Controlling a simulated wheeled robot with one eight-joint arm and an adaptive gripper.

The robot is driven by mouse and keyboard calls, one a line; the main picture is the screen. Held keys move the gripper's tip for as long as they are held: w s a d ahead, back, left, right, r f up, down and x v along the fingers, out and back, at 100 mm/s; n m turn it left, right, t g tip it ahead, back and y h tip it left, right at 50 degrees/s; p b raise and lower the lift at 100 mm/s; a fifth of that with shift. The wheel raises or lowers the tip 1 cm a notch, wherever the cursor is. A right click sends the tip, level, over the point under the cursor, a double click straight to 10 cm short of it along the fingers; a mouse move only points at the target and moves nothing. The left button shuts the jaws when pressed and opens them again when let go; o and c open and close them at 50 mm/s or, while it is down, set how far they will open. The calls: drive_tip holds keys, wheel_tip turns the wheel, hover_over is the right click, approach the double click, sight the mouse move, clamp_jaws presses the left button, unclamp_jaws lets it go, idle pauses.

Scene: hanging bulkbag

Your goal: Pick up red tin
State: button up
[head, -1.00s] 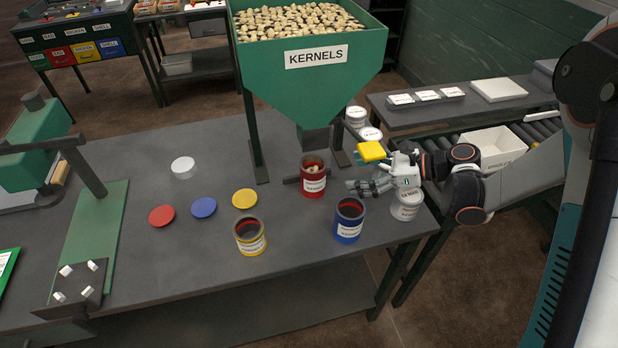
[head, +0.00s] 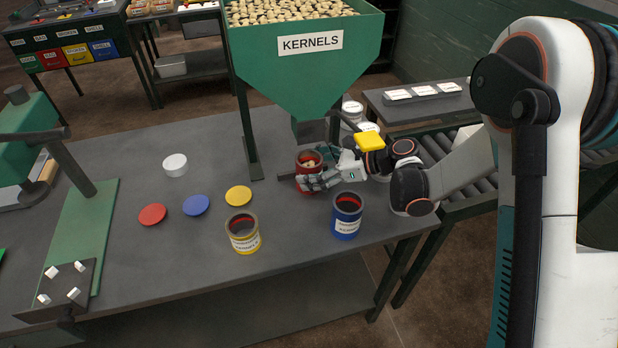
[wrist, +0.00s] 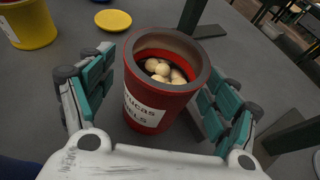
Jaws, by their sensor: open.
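The red tin (head: 309,160) stands upright on the table under the hopper spout, partly hidden by my gripper in the head view. In the wrist view the red tin (wrist: 165,80) is open-topped, has a white label and holds several pale kernels. My gripper (head: 318,172) is open. In the wrist view its teal-padded fingers (wrist: 160,105) lie on either side of the tin, with a visible gap at the left; contact at the right I cannot tell.
The blue tin (head: 347,215) and yellow tin (head: 243,233) stand nearer the table's front edge. The green hopper (head: 300,65) rises behind, its legs (head: 248,130) close by. Red (head: 153,214), blue (head: 196,205) and yellow (head: 239,196) lids lie at the left.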

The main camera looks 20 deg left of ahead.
drive_tip(key=shift+a+f, duration=0.15)
drive_tip(key=shift+a, duration=0.25)
drive_tip(key=c, duration=1.3)
drive_tip(key=shift+o, duration=0.2)
